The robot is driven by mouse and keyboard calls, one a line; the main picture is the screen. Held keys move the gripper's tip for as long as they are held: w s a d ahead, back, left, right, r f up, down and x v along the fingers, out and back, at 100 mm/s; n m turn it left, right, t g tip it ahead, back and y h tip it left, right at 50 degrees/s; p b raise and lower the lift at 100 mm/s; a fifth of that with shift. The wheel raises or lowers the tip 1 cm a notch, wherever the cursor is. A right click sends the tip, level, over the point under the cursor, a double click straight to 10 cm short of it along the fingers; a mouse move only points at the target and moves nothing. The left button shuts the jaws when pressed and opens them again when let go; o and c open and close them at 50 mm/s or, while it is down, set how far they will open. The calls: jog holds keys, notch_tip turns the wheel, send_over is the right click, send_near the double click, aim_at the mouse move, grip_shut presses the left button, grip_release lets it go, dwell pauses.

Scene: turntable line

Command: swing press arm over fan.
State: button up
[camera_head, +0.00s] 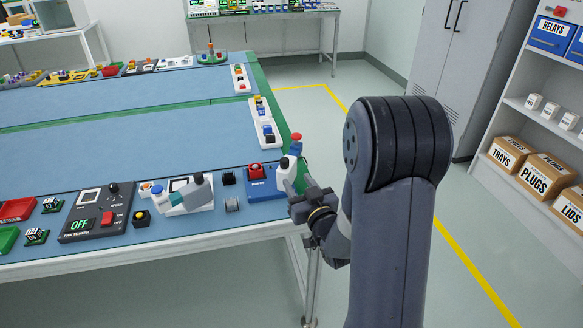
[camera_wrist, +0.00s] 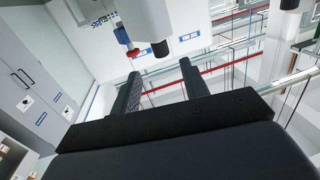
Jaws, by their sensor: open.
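The blue press base (camera_head: 265,192) with a red button (camera_head: 256,171) stands at the right end of the bench's front edge. A white press arm with a dark tip (camera_head: 287,168) and a red-and-blue knob (camera_head: 296,141) rises at its right. My gripper (camera_head: 303,185) is at the bench corner, close beside the press arm; contact cannot be told. In the wrist view my gripper (camera_wrist: 160,74) has two dark fingers apart with nothing between them, and the white press arm (camera_wrist: 148,18) is beyond them. I cannot make out for certain which part is the fan.
Left of the press are a small black block (camera_head: 229,178), a grey cylinder (camera_head: 232,205), a white-and-grey device (camera_head: 185,195) and the fan tester (camera_head: 92,212) reading OFF. White trays (camera_head: 266,128) line the bench's right edge. The floor to the right is clear up to the shelf (camera_head: 520,125).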

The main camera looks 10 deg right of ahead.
aim_at(286, 165)
jog(key=w, duration=0.3)
jog(key=w+a+p, duration=0.1)
jog(key=w, duration=0.5)
jog(key=shift+w+a, duration=0.3)
jog(key=shift+w, duration=0.1)
grip_shut()
